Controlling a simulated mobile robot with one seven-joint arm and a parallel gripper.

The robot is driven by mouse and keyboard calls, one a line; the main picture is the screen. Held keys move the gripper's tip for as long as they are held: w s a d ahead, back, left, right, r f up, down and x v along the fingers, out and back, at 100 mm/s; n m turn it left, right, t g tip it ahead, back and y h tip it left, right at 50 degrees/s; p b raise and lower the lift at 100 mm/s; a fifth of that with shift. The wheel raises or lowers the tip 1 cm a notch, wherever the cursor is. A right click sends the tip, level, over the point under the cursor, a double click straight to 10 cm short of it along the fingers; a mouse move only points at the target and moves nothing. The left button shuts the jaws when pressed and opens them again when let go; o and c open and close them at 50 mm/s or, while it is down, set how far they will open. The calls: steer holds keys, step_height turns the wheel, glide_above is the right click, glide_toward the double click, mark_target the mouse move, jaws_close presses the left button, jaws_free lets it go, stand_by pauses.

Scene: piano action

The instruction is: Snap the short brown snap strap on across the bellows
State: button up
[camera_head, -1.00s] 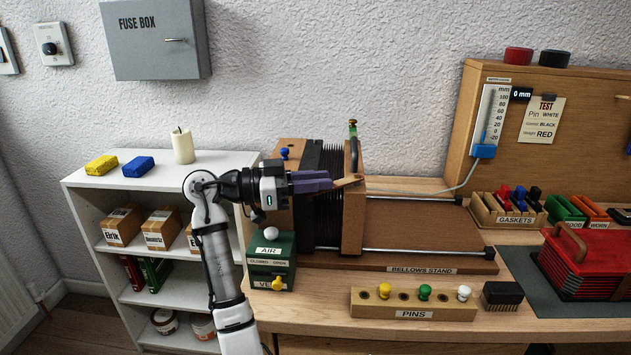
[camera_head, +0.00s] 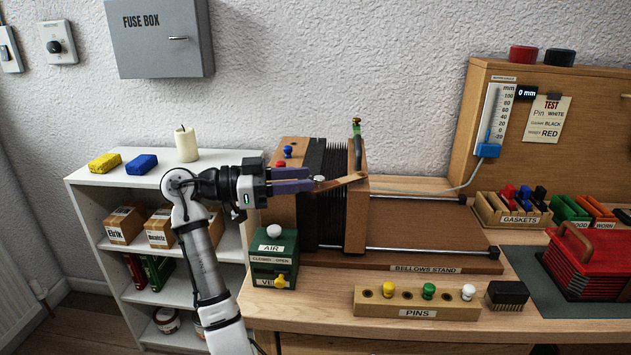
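The bellows (camera_head: 328,215) is a black pleated stack between a left wooden block (camera_head: 283,208) and a right wooden block (camera_head: 357,220) on the bellows stand. The short brown snap strap (camera_head: 342,183) lies slanting over the top of the bellows. Its right end reaches the right block; its left end is at my fingertips. I cannot tell whether either end is snapped on. My gripper (camera_head: 313,180) comes from the left above the left block. Its two purple fingers are apart, with a gap between them. The strap's left end is partly hidden by the fingers.
A green air valve box (camera_head: 273,262) stands in front of the left block. A pin rack (camera_head: 416,303) lies along the front edge. Gaskets (camera_head: 515,209) and a red bellows-like box (camera_head: 585,265) are at right.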

steer(key=b+v, duration=0.1)
steer(key=v, duration=0.8)
steer(key=shift+a, duration=0.25)
